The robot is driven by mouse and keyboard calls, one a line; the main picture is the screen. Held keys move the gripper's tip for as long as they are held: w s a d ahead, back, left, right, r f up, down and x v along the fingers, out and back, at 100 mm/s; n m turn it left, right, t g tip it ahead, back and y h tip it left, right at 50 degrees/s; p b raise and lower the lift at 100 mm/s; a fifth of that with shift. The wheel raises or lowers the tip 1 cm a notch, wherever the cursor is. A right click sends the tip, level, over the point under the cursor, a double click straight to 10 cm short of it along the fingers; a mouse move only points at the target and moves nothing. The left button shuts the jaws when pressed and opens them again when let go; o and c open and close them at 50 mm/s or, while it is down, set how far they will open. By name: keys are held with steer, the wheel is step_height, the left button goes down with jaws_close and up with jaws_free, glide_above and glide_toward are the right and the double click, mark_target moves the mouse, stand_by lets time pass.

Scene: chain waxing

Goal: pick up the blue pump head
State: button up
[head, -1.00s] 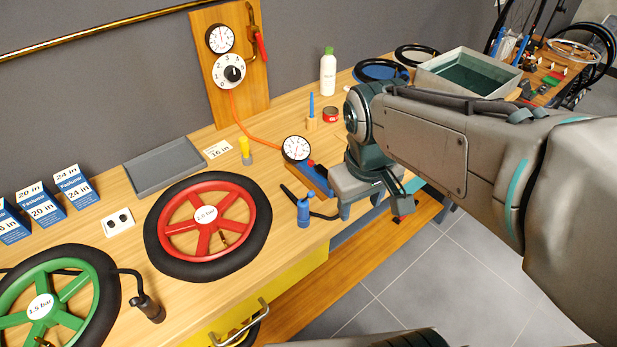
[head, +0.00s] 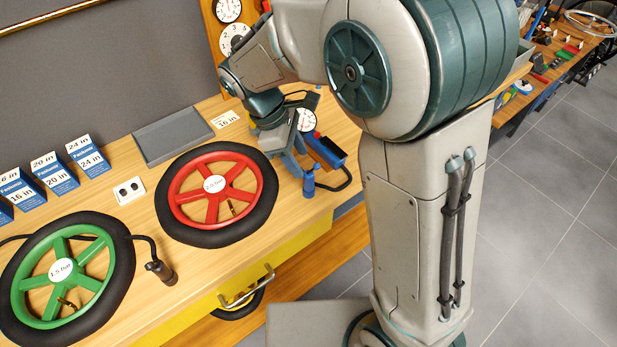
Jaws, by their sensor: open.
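The blue pump head (head: 309,184) stands upright near the front edge of the wooden bench, right of the red wheel. A black hose curves from it to the right, toward the floor pump with a gauge (head: 306,120) and a blue and black base (head: 331,150). My gripper (head: 293,168) is open, pointing down just left of and behind the pump head. It looks close, but I cannot tell whether a finger touches it. My arm hides part of the bench behind.
The red wheel (head: 184,216) with its black tyre lies directly left of my gripper.

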mark_target(307, 172)
steer(key=p+x, duration=0.1)
steer(key=x, duration=0.7)
steer(key=shift+w+f, duration=0.15)
steer(key=shift+f, duration=0.25)
steer(key=c, duration=1)
